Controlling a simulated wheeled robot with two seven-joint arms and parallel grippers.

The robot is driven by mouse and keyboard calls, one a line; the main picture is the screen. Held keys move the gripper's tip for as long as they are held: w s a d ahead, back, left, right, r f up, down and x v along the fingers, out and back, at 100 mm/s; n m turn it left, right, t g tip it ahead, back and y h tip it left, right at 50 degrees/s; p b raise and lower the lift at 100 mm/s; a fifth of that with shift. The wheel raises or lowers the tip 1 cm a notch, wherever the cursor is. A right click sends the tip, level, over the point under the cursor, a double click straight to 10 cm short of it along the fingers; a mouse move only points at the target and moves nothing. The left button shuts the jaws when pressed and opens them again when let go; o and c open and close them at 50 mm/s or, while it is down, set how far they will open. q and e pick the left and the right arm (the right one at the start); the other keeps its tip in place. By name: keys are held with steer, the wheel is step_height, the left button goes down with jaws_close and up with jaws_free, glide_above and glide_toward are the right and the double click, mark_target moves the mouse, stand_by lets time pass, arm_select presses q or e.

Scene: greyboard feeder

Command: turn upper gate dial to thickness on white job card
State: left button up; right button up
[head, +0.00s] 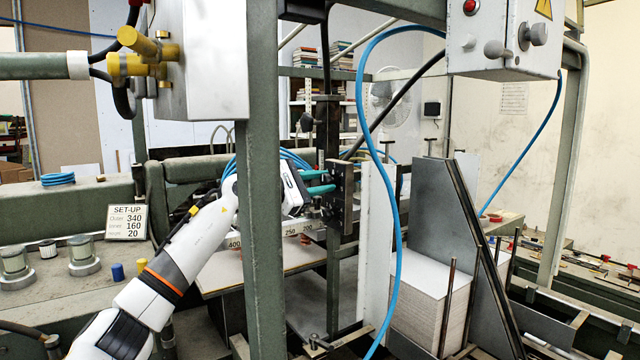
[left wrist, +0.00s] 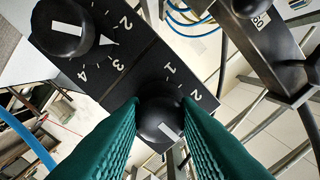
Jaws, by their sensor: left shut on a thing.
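My left gripper (head: 326,182) reaches past the green post to the dark gate block (head: 341,196) in the head view. In the left wrist view, its teal fingers are shut on a black round dial (left wrist: 160,122) with a white pointer mark. A second black dial (left wrist: 66,28) with a white mark is on the same black numbered plate (left wrist: 118,58), apart from the fingers. I cannot tell which dial is the upper one. The white job card (head: 126,222) reads SET-UP with 340, 160 and 20; its small labels are hard to read. My right gripper is not in view.
A green upright post (head: 262,200) stands in front of my left arm. A blue hose (head: 397,225) hangs right of the gate block. A stack of pale board (head: 424,305) stands at the lower right. A grey control box (head: 505,38) hangs at the upper right.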

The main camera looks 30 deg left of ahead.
arm_select(q)
steer(key=o, duration=1)
steer(key=shift+s+a+f+b, duration=0.15)
steer(key=shift+s+a+b, duration=0.1)
steer(key=shift+s+b, duration=0.2)
steer(key=shift+b+v, duration=2.45)
steer(key=shift+v, duration=3.1)
